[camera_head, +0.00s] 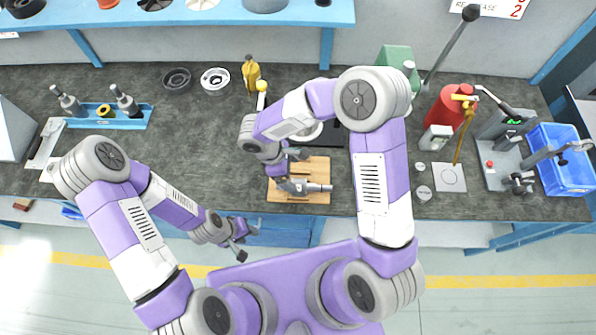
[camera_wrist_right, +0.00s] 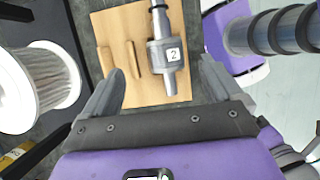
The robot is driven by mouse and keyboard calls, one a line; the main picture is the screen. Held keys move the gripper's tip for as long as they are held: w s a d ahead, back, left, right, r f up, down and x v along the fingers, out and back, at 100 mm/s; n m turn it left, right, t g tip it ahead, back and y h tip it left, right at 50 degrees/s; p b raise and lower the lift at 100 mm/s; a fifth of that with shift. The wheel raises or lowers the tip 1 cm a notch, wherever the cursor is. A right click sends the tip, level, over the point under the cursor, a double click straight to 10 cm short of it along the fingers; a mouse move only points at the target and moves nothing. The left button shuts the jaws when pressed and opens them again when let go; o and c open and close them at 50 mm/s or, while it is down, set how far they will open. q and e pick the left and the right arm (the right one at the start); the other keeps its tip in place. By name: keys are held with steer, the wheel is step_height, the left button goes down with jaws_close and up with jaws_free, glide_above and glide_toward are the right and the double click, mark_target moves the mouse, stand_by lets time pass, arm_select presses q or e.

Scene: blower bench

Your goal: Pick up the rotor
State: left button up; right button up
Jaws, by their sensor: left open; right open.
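A grey stepped metal cylinder with a thin shaft and a white label "2", which looks like the rotor (camera_wrist_right: 163,52), lies on a wooden board (camera_head: 300,197). In the head view the rotor (camera_head: 314,187) is partly hidden by my right gripper (camera_head: 296,170). My right gripper is open and empty above the board. In the right wrist view its two fingers (camera_wrist_right: 160,88) stand apart, one to each side of the rotor's lower end, and contact is not visible. My left gripper (camera_head: 246,241) is open and empty in front of the bench edge, away from the rotor.
Wooden blocks (camera_wrist_right: 133,58) sit on the board beside the rotor. A white pleated filter (camera_wrist_right: 40,82) stands left of the board. A red canister (camera_head: 448,108), a blue bin (camera_head: 566,175) and a tool holder (camera_head: 105,122) are farther off. The bench's middle left is clear.

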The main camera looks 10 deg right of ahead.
mark_target(299, 184)
steer(key=x, duration=0.7)
steer(key=shift+s+a+f+b, duration=0.15)
steer(key=shift+s+b, duration=0.15)
jaws_close()
